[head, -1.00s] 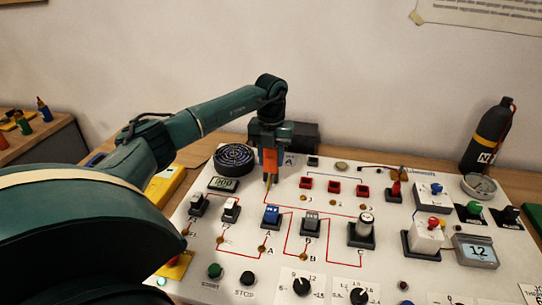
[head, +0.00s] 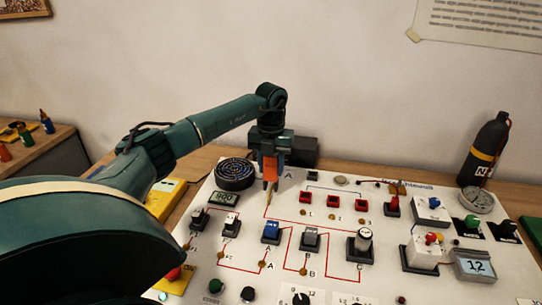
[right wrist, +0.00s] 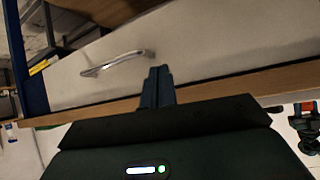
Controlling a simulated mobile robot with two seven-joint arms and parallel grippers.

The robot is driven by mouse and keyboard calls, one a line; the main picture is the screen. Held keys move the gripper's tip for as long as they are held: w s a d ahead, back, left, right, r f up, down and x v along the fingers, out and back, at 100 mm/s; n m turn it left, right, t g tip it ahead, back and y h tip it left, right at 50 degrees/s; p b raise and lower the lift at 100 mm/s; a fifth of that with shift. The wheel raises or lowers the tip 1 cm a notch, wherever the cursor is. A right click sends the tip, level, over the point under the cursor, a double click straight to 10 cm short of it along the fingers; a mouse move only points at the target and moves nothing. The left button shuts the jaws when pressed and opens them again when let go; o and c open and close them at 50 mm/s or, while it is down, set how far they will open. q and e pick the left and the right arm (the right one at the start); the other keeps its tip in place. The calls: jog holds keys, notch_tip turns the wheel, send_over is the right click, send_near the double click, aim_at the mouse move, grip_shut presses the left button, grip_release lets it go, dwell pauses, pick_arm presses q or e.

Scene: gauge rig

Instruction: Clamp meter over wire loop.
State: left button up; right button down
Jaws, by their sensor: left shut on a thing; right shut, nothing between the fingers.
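My left gripper (head: 270,158) is shut on an orange tool with a thin pale tip (head: 270,170), which looks like the clamp meter. It holds the tool upright, tip down, over the back left of the white panel (head: 330,180). I cannot tell whether the tip touches the panel. A thin dark wire (head: 375,183) curves above the panel's back right, well to the right of the tool; it may be the wire loop. My right gripper (right wrist: 158,85) is shut and empty in the right wrist view, in front of a pale drawer front.
Red sockets (head: 333,202), switches and knobs crowd the panel. A black bottle (head: 484,150) and a round gauge (head: 478,200) are at the right. A drawer handle (right wrist: 118,62) is near my right gripper.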

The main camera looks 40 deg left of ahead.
pick_arm(q)
notch_tip(320, 180, up, 2)
jog(key=shift+r+p, duration=0.25)
jog(key=shift+p, duration=0.4)
jog(key=shift+r, duration=1.15)
